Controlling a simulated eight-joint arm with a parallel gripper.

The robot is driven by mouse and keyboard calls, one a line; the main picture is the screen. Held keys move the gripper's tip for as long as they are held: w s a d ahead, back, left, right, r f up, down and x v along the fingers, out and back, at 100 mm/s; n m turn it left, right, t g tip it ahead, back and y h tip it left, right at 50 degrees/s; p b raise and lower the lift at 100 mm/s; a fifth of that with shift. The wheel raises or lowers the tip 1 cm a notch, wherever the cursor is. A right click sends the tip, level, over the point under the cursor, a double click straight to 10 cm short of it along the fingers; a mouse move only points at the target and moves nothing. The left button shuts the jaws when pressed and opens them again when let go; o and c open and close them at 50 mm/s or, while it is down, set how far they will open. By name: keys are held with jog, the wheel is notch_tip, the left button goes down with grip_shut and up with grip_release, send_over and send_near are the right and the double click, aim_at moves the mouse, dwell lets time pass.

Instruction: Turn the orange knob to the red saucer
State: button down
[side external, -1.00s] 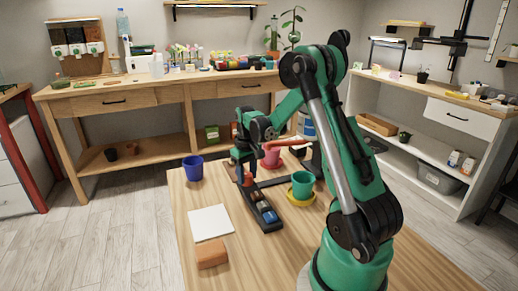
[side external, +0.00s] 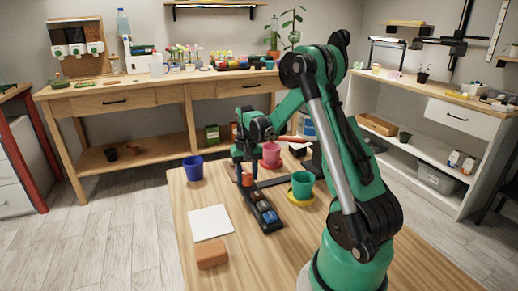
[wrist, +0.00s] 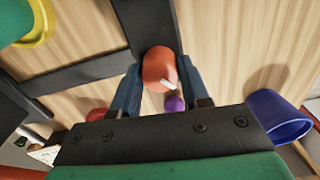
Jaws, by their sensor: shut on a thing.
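The orange knob (wrist: 160,66) sits between my fingers in the wrist view, with a white pointer mark on it. In the side view the knob (side external: 247,179) is at the far end of a black strip. My gripper (wrist: 161,80) points down and is shut on the knob; it also shows in the side view (side external: 245,174). The red saucer (side external: 268,168) lies beyond the knob under a pink pot (side external: 271,154). A red piece at the lower left of the wrist view is mostly hidden by my gripper.
A green pot (side external: 302,182) stands on a yellow saucer (side external: 299,199) at right. A blue pot (side external: 193,168) is at left. A white sheet (side external: 210,223) and a brown block (side external: 212,254) lie in front. A black bar (wrist: 80,73) runs beside the knob.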

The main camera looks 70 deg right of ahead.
aim_at(247, 175)
jog(key=shift+c, duration=2.1)
grip_release()
jog(key=shift+r, duration=0.1)
jog(key=shift+r, duration=2.7)
jog(key=a+r+n+t, duration=0.2)
jog(key=a+n, duration=0.1)
jog(key=a, duration=0.5)
jog(key=s+a+r+n+t, duration=0.1)
jog(key=a+n+t, duration=0.1)
jog(key=a, duration=0.6)
jog(key=s+a+r+n+t, duration=0.1)
jog(key=a+r+n+t, duration=0.1)
jog(key=a+n, duration=0.3)
jog(key=a+t, duration=0.1)
jog(key=a, duration=0.2)
jog(key=shift+r, duration=0.3)
